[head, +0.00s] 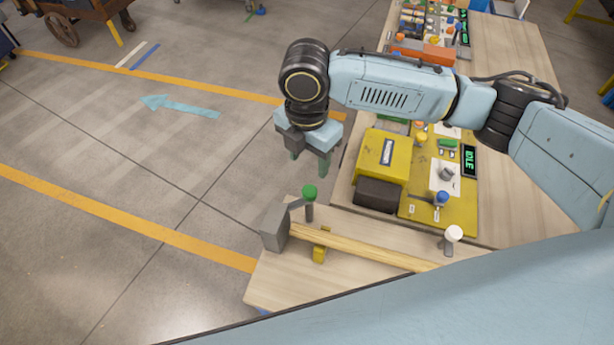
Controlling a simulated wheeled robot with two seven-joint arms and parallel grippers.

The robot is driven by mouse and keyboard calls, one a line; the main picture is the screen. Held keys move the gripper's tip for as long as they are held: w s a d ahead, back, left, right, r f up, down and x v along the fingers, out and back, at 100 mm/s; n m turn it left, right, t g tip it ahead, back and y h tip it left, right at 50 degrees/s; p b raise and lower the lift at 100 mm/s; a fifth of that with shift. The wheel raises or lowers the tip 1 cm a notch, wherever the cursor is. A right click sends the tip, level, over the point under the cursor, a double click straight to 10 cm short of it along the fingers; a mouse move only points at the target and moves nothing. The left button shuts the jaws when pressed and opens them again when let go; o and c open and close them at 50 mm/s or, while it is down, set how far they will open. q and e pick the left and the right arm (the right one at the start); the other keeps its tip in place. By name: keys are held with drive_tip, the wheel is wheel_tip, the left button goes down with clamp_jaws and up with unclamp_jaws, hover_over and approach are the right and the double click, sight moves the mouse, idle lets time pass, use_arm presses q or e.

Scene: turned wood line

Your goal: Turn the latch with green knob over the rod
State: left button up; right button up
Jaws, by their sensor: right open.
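The latch with the green knob (310,192) stands at the left end of the wooden rod (365,248), beside a grey block (275,228). The knob tops a short grey post, which stands on the far side of the rod in the picture. The rod lies along the near part of the table, with a yellow support (320,247) under it. My right gripper (309,163) is open and empty, pointing down, with its fingertips a little above the green knob in the picture and apart from it. My left gripper is not in view.
A white-knobbed latch (453,234) stands near the rod's right part. Behind the rod is a yellow machine (382,158) on a yellow panel with a blue knob (442,198) and a display reading IDLE (469,161). Bare wooden table (275,283) shows in front.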

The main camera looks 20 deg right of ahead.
sight(309, 190)
wheel_tip(309, 190, down, 4)
drive_tip(key=shift+s, duration=0.15)
wheel_tip(309, 190, down, 6)
drive_tip(key=shift+r+p, duration=0.2)
drive_tip(key=shift+p, duration=0.25)
drive_tip(key=shift+d+f, duration=0.1)
drive_tip(key=shift+f, duration=0.4)
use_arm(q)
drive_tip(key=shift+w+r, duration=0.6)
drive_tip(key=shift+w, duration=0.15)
use_arm(e)
clamp_jaws()
